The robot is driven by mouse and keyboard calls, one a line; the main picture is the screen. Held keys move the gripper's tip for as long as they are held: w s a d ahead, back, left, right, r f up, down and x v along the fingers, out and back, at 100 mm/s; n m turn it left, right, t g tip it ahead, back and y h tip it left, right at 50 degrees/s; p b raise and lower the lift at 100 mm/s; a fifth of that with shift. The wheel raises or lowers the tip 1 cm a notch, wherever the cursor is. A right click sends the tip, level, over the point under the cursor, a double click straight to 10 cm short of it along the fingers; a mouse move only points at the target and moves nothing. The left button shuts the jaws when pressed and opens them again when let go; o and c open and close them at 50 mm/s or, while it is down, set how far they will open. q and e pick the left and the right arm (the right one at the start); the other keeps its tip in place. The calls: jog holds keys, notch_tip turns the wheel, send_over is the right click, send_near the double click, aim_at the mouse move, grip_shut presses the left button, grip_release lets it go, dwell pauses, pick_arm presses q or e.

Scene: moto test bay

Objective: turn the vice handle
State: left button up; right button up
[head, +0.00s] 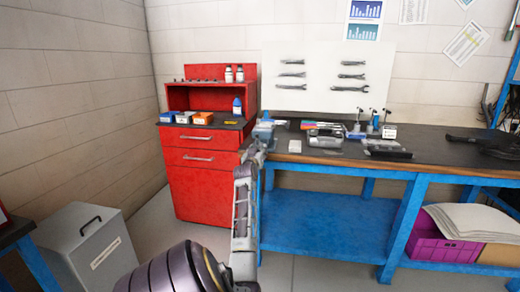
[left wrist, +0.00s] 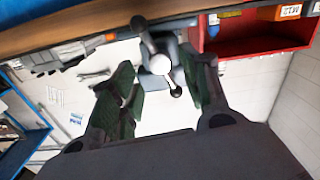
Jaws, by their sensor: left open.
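The vice (head: 263,131) is a small blue-grey body at the left front corner of the workbench, partly hidden by my left arm in the head view. In the left wrist view, its handle is a slanting metal bar (left wrist: 157,52) with a dark round knob at each end. My left gripper (left wrist: 165,70) is open. Its dark green finger pads stand on either side of the handle's lower part, with gaps visible. I cannot tell how deep the handle sits between them. In the head view the gripper (head: 257,149) is small, right at the vice. My right gripper is out of view.
A red cabinet (head: 200,178) stands close on the left. A grey bin (head: 85,250) is at the lower left. A purple crate (head: 432,243) sits on the bench's blue lower shelf (head: 320,222).

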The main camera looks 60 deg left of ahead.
aim_at(260, 147)
pick_arm(q)
jog(key=shift+x, duration=2.35)
jog(key=shift+w+a+b, duration=0.15)
jog(key=shift+b, duration=0.15)
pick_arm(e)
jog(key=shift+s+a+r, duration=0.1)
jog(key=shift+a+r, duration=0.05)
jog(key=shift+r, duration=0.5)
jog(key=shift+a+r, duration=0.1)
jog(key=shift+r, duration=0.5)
pick_arm(q)
jog(key=c, duration=0.9)
grip_shut()
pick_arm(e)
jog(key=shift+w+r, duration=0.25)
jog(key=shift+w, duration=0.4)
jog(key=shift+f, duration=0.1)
